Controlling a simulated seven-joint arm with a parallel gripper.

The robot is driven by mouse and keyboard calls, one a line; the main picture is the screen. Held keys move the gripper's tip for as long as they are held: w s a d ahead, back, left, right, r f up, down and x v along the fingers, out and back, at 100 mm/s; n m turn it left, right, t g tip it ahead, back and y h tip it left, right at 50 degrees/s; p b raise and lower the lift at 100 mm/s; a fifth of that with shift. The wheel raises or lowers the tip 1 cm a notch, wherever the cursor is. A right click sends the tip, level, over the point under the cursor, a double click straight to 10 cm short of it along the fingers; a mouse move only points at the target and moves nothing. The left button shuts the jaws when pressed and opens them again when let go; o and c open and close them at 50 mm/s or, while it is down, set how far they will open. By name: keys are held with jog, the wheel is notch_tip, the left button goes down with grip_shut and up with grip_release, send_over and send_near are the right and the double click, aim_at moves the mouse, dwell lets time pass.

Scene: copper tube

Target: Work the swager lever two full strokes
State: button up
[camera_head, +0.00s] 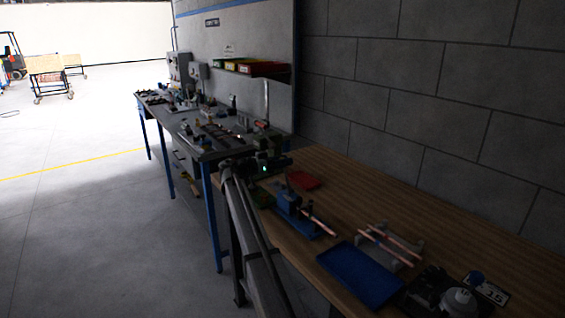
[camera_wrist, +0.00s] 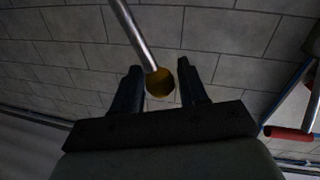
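In the wrist view, a bright metal rod with a round brass-coloured knob (camera_wrist: 160,82) at its end, apparently the lever, comes down from the top edge. My gripper (camera_wrist: 163,75) has its two dark fingers apart, one on each side of the knob. I see a gap on the right; whether the left finger touches the knob I cannot tell. In the head view, a blue tool (camera_head: 289,202), seemingly the swager, stands on the wooden bench with a copper tube (camera_head: 319,225) at its front. My dark gripper (camera_head: 280,163) is behind it; the lever is not clear there.
A blue tray (camera_head: 360,273) lies near the bench's front edge, with copper tubes (camera_head: 388,246) on a grey rack behind it. A red tray (camera_head: 303,180) lies beyond the blue tool. A dark device (camera_head: 432,290) stands at bottom right. A block wall borders the bench.

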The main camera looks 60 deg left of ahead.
grip_shut()
jog(key=shift+d, duration=0.15)
dwell(0.4)
jog(key=shift+d+r+m, duration=0.3)
jog(key=shift+d+m, duration=0.5)
jog(key=d+m+g+y, duration=0.1)
jog(key=d+m, duration=0.5)
jog(key=d, duration=0.2)
jog(key=shift+f, duration=0.4)
jog(key=shift+d, duration=0.1)
jog(key=shift+o, duration=1.4)
grip_release()
